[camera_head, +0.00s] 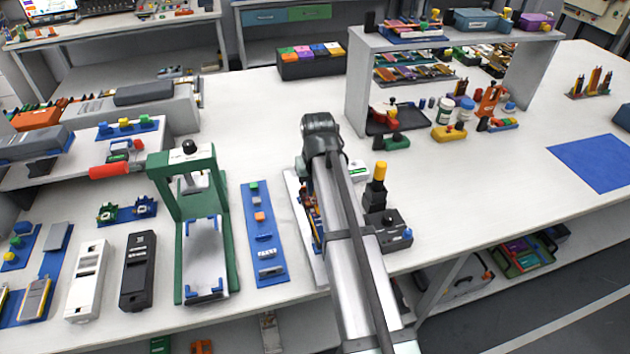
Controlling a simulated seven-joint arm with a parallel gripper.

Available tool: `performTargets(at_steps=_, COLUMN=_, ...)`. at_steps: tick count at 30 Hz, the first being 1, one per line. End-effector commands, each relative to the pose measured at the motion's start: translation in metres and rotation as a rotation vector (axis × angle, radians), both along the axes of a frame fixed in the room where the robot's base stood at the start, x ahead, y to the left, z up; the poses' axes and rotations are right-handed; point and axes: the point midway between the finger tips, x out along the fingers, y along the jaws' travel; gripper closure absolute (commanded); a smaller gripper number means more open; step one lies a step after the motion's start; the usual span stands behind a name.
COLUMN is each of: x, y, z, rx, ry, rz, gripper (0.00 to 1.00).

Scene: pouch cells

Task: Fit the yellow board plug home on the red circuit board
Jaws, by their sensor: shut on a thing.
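My arm (345,230) reaches away from the near edge over the bench, ending in a dark wrist joint (321,135). My gripper's fingers are hidden behind the arm, so what is between them does not show. Just left of the arm, a pale narrow tray (296,205) holds some small reddish-brown and orange parts (309,203). The arm covers most of this spot. I cannot make out the red circuit board for certain there, and I cannot see the yellow board plug.
A blue strip (262,240) with small blocks lies left of the arm, beside a green press (187,220). Right of the arm stand a black post with a yellow top (379,172) and a dark box (388,231). A raised shelf (355,90) stands behind.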

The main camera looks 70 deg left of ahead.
Motion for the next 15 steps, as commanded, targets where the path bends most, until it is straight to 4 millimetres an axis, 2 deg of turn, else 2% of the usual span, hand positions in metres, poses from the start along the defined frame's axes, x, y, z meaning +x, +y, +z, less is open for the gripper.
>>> performTargets(at_steps=6, x=0.0000, y=0.0000, z=-0.0084, rx=0.000, ry=0.000, rz=0.000, gripper=1.00)
performTargets(at_steps=15, x=0.0000, y=0.0000, z=-0.0085, rx=0.000, ry=0.000, rz=0.000, gripper=1.00)
